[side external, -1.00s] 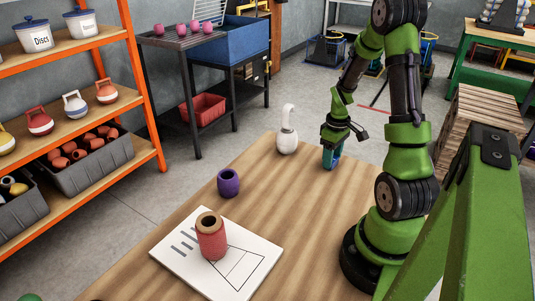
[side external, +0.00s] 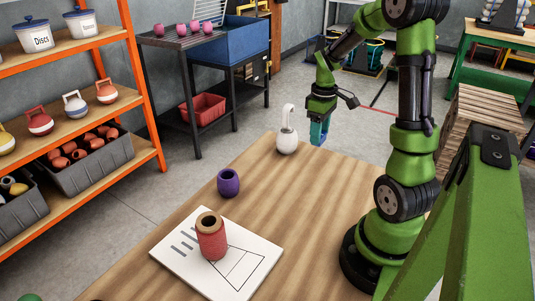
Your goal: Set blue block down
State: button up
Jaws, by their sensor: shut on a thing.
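The blue block (side external: 317,133) is held in my gripper (side external: 319,122) near the back of the wooden table. My gripper is shut on it and points down. The block's lower end appears above the table top, close to the right of a white kettle-like object with a looped handle (side external: 287,141). Part of the block is hidden by the fingers.
A purple cup (side external: 228,183) stands left of the table's middle. A red spool-like cylinder (side external: 211,238) stands upright on a white printed board (side external: 172,254) at the front. The wooden table (side external: 310,205) is clear between these and my arm's base.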

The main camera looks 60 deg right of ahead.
jog(key=w+a+f+n, duration=0.1)
jog(key=w+a, duration=0.7)
jog(key=a, duration=0.3)
jog(key=shift+m, duration=0.4)
jog(key=shift+w+d+f, duration=0.1)
jog(key=shift+d+f, duration=0.05)
jog(key=shift+f, duration=1.95)
jog(key=shift+d+f, duration=0.1)
jog(key=shift+f, duration=1.95)
jog(key=shift+f, duration=0.15)
jog(key=o, duration=1)
jog(key=shift+o, duration=0.2)
